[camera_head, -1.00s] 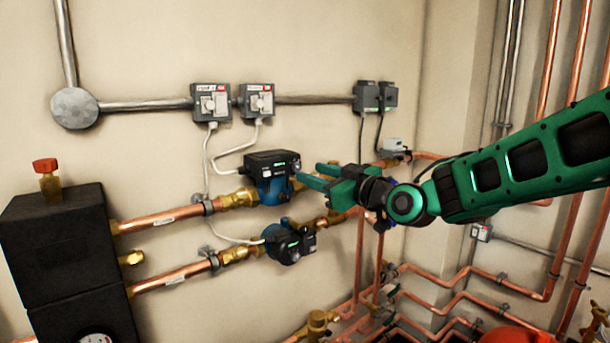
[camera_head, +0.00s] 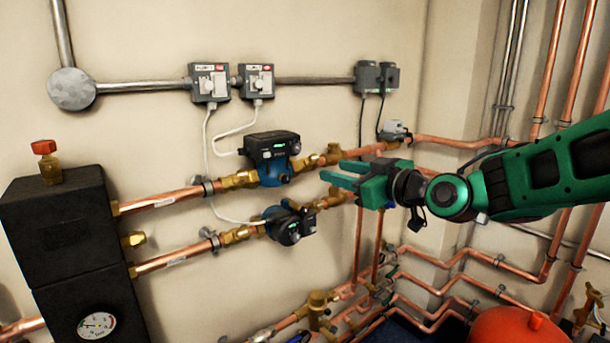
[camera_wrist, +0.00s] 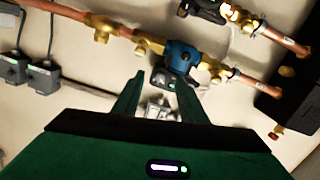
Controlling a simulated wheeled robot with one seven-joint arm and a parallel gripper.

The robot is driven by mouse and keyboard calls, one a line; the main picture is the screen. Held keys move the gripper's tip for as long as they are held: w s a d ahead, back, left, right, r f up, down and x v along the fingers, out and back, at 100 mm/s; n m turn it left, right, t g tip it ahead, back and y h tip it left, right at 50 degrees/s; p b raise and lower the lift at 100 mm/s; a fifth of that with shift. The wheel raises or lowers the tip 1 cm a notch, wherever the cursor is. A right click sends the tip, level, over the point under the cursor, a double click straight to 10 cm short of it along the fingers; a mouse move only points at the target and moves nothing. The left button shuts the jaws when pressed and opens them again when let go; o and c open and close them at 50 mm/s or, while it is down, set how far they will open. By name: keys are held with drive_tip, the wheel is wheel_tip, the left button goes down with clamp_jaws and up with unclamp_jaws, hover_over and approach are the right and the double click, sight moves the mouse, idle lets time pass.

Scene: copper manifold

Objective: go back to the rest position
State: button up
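My gripper (camera_head: 333,173) is open and empty, with its green fingers pointing left. It is in front of the pipework, to the right of the upper blue pump (camera_head: 273,172) and apart from it in the head view. In the wrist view my gripper (camera_wrist: 160,80) shows two spread fingers with nothing held between them. A blue pump (camera_wrist: 181,56) appears beyond the fingertips there. A lower blue pump (camera_head: 288,226) with a dark control head sits under the upper one.
Copper pipes (camera_head: 160,203) run along the wall, with more pipes at right. Two grey switch boxes (camera_head: 209,82) and a pair of dark boxes (camera_head: 367,78) hang above. A black block (camera_head: 60,230) with a gauge stands left. A red vessel (camera_head: 505,328) is at bottom right.

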drive_tip(key=s+d+f+m+g+h, duration=0.35)
drive_tip(key=s+d+f, duration=0.25)
drive_tip(key=d+f, duration=0.3)
drive_tip(key=s+d+f+m+g+h, duration=0.3)
drive_tip(key=s+d+f+h, duration=0.2)
drive_tip(key=s+d+f, duration=0.4)
drive_tip(key=s+d+f+m+g, duration=0.1)
drive_tip(key=s+d+m+g, duration=0.2)
drive_tip(key=s, duration=0.7)
drive_tip(key=s+d+f+m+g, duration=0.2)
drive_tip(key=s+d+m+g, duration=0.2)
drive_tip(key=s, duration=0.6)
drive_tip(key=shift+s+d+f+m, duration=0.35)
drive_tip(key=shift+d+m, duration=0.5)
drive_tip(key=shift+d, duration=0.4)
drive_tip(key=shift+g+h, duration=0.25)
